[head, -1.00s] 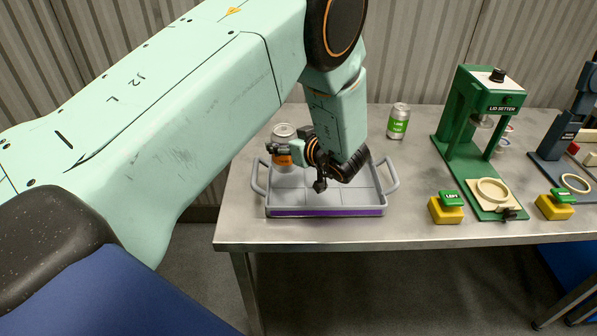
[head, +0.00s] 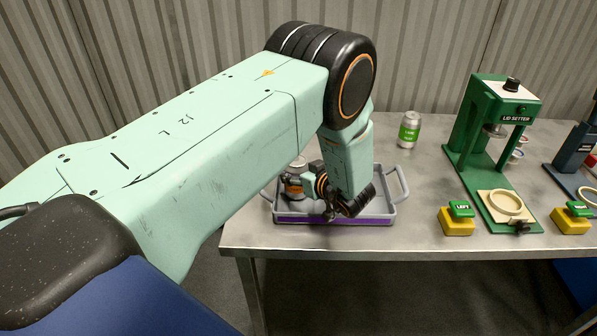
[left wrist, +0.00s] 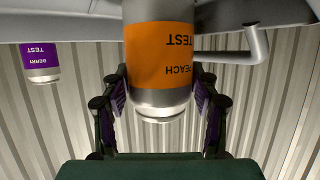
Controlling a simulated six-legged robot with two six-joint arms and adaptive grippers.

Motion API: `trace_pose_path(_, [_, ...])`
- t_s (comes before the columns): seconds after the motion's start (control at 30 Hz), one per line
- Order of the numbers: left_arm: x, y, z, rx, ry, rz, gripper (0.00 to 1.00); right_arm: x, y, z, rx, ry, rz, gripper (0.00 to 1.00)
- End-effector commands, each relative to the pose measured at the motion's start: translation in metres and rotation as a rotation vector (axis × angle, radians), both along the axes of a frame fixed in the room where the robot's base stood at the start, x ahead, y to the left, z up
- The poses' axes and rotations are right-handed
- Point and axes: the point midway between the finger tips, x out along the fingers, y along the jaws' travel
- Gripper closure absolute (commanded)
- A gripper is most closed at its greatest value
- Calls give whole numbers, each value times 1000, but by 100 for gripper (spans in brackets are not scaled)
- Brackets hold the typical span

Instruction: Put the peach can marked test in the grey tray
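The peach can marked test (left wrist: 160,55) has an orange label, upside down in the left wrist view. In the head view its orange side (head: 294,188) shows at the left part of the grey tray (head: 382,212), partly hidden by my gripper. My left gripper (left wrist: 161,95) has its purple-padded fingers against both sides of the can, near its top. It also shows in the head view (head: 308,188). The can looks upright, within the tray's outline; I cannot tell whether its base touches the tray floor. My right gripper is not in view.
A berry test can (left wrist: 40,62) with a purple label shows in the wrist view. A green-labelled can (head: 409,131) stands behind the tray to the right. The green lid setter (head: 470,125) and a yellow button box (head: 457,221) stand further right.

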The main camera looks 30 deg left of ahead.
Motion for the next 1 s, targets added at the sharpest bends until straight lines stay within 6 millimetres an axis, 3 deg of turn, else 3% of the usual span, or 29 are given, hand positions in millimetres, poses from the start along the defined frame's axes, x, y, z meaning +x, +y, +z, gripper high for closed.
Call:
trace_pose_path(0.23, [0, 0, 0, 1, 1, 1, 18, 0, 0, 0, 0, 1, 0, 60])
trace_pose_path(0.63, [-1, -1, 5, 0, 0, -1, 18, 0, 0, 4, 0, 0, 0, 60])
trace_pose_path(1.0, [-21, -47, 28, 2, 1, -3, 18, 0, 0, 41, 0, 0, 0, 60])
